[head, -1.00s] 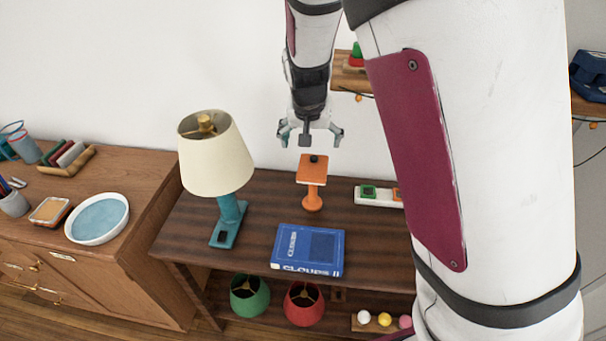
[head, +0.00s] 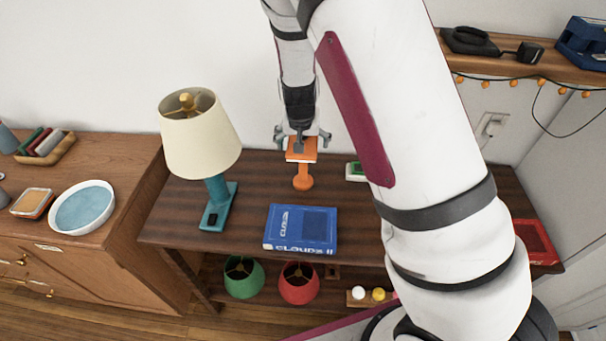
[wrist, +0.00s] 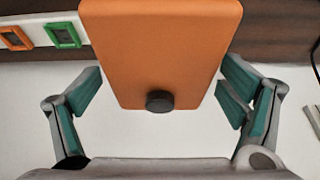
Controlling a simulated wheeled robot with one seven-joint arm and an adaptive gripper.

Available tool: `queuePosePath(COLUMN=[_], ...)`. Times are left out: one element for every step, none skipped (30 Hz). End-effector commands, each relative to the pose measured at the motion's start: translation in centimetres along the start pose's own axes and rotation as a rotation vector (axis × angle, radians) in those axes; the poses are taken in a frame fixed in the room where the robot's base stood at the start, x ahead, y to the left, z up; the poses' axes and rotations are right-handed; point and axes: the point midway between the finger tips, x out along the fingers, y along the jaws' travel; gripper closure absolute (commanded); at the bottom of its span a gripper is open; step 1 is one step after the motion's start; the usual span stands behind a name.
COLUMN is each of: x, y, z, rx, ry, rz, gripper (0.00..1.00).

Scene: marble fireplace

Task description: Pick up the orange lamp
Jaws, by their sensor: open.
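The orange lamp (head: 304,182) stands upright on the dark wooden table, behind the blue book. It has a flat squarish top, a narrow stem and a rounded foot. My gripper (head: 302,138) is open right above its top, pointing down. In the wrist view the orange lamp's flat top (wrist: 160,50), with a small dark knob, lies between the spread teal-padded fingers of my gripper (wrist: 165,88). A gap shows on each side near the knob, and I see no grip on it. The wrist view hides the stem and foot.
A teal lamp with a cream shade (head: 201,145) stands left of the orange lamp. A blue book (head: 300,229) lies in front. A white holder with a green-framed piece (head: 355,171) is at right, partly behind my arm. A shelf (head: 520,65) is on the wall at right.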

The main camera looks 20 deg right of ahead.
Motion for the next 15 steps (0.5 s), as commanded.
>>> queuePosePath(x=[0.39,0.49,0.55,0.57,0.56,0.54,0.54,0.53,0.53,0.53,0.53,0.52,0.52,0.52,0.52], y=[0.04,0.02,0.0,-0.01,-0.02,-0.03,-0.03,-0.02,-0.02,-0.02,-0.02,-0.02,-0.02,-0.01,-0.01], z=[0.0,-0.01,-0.02,-0.02,-0.03,-0.03,-0.02,-0.02,-0.02,-0.02,-0.01,-0.01,-0.01,-0.01,-0.01], rx=[0.001,0.001,0.001,0.001,0.001,0.001,0.001,0.001,0.001,0.001,0.001,0.001,0.001,0.001,0.001], ry=[0.0,0.0,0.0,0.0,0.001,0.001,0.0,0.0,0.0,0.0,0.0,0.0,0.0,0.0,0.0], rz=[0.001,0.0,0.0,-0.001,-0.001,-0.001,-0.001,-0.001,-0.001,-0.001,-0.001,-0.001,-0.001,-0.001,-0.001], gripper=[0.1,0.1,0.1,0.1,0.1,0.1,0.1,0.1,0.12,0.19,0.26,0.35,0.42,0.49,0.58])
